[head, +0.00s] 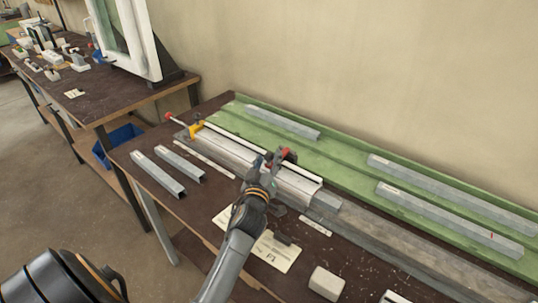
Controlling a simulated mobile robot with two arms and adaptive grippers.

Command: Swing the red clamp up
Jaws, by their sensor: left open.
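A red clamp part (289,153) shows just behind my left gripper (268,163), over the long grey profile fixture (233,152). The gripper covers much of it, so its angle and its base are hard to tell. My left gripper is open, with its fingers close to the red part; whether they touch it cannot be told. A yellow clamp (195,129) with a red-ended rod (171,116) sits at the far left end of the fixture. My right gripper is not in view.
Grey profiles (159,174) lie on the dark bench at the left, others (450,218) on the green tray (345,151) behind. A labelled paper (276,256) and a pale block (326,283) lie in front. A window frame (145,40) stands on the far bench.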

